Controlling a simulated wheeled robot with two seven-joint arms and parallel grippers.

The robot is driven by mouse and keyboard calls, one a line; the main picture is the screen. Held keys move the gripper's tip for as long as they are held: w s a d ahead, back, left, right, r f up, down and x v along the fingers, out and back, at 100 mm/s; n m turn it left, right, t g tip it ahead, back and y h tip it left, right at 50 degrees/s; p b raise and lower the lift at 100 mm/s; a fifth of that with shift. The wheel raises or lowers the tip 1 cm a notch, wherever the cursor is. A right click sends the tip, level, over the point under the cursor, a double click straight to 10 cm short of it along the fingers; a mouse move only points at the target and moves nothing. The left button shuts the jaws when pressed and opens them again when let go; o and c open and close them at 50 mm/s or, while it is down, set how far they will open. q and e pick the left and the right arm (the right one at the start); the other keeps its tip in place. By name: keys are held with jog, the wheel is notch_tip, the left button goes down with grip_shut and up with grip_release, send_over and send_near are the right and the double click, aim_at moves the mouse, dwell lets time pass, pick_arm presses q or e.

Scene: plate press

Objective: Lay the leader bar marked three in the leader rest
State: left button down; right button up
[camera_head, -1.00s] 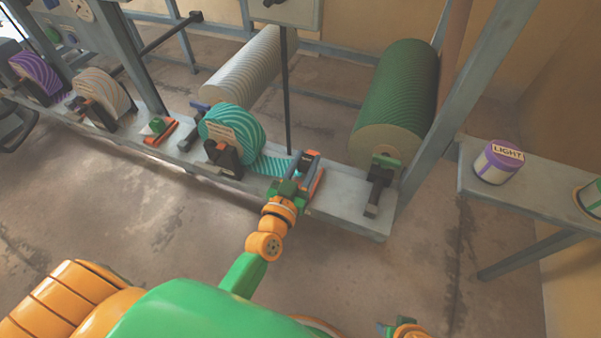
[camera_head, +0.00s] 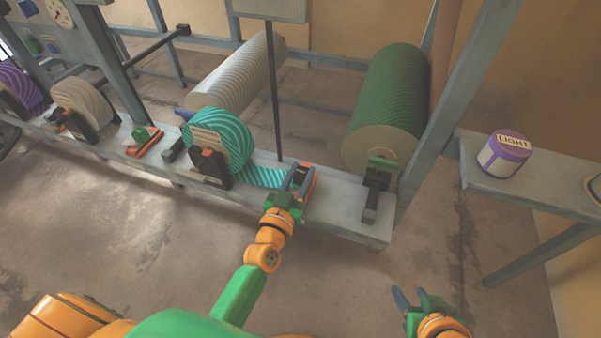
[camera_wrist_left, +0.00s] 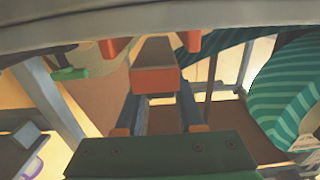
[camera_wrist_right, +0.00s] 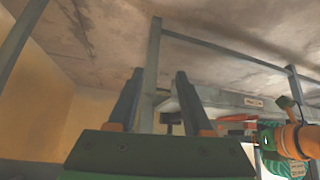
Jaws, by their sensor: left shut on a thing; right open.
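A teal striped roll (camera_head: 220,138) stands on the grey bench, and its striped web (camera_head: 262,176) runs right to my left gripper (camera_head: 293,180). My left gripper is shut on a dark bar with an orange end (camera_wrist_left: 155,80), which I take as the leader bar. Its number is not readable. The bar lies at an orange-edged holder (camera_head: 311,184), which I take as the leader rest; its two orange uprights show in the left wrist view (camera_wrist_left: 192,40). I cannot tell whether the bar touches the rest. My right gripper (camera_head: 414,296) is open and empty, low over the floor.
A green roll (camera_head: 390,100) and a pale roll (camera_head: 240,75) stand behind the bench (camera_head: 340,210). A similar orange holder with a green block (camera_head: 143,140) sits further left. A grey post (camera_head: 460,100) rises at right, beside a side table with a LIGHT tub (camera_head: 504,155). The floor in front is clear.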

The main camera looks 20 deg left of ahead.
pick_arm(q)
jog(key=shift+f+b, duration=0.5)
jog(key=shift+f, duration=0.2)
pick_arm(e)
jog(key=w+a+r+t+y, duration=0.1)
jog(key=w+a+r+t, duration=0.1)
jog(key=w+r+t, duration=0.3)
jog(key=shift+w+r, duration=0.55)
jog(key=shift+r, duration=0.2)
pick_arm(q)
jog(key=shift+c, duration=2.2)
grip_release()
jog(key=shift+s, duration=0.1)
